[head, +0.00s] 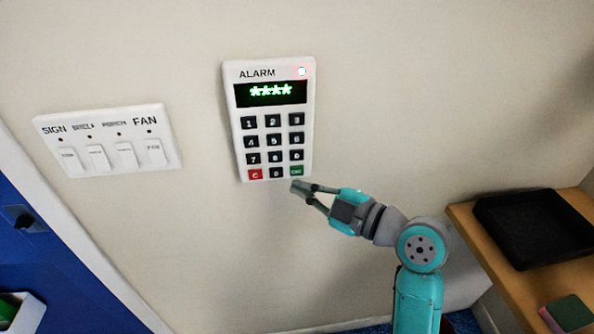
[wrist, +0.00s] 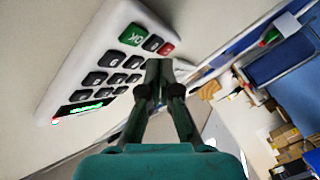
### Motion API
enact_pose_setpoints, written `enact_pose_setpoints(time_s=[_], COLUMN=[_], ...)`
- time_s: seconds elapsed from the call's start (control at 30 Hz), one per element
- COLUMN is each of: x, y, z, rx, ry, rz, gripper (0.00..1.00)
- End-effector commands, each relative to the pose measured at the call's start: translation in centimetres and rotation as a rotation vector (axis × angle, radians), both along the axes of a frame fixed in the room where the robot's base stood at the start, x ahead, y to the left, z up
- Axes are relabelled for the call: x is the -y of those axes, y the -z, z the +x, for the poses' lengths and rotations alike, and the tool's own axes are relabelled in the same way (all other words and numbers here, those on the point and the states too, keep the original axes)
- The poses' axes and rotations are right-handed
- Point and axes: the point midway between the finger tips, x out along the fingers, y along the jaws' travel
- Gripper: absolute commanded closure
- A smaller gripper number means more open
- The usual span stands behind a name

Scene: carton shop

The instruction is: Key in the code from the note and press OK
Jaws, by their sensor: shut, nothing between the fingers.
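The white alarm keypad (head: 272,120) is on the wall, with black number keys, a red C key (head: 255,174) and a green OK key (head: 296,171). I see no note.
A white switch panel (head: 108,140) with several labelled switches is on the wall to the left. A blue door (head: 45,265) is at the lower left. A wooden shelf (head: 475,235) with a black tray (head: 530,226) stands at the right.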

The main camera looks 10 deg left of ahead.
Motion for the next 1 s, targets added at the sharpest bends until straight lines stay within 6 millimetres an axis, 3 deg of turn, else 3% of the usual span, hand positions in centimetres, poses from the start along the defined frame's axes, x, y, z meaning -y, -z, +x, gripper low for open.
enact_pose_setpoints(time_s=[0.3,1.0], x=[-0.5,-0.5], y=[0.0,0.0], z=[1.5,1.6], rx=[0.000,0.000], ry=[-0.001,-0.001], rz=[-0.001,-0.001], gripper=[1.00,1.00])
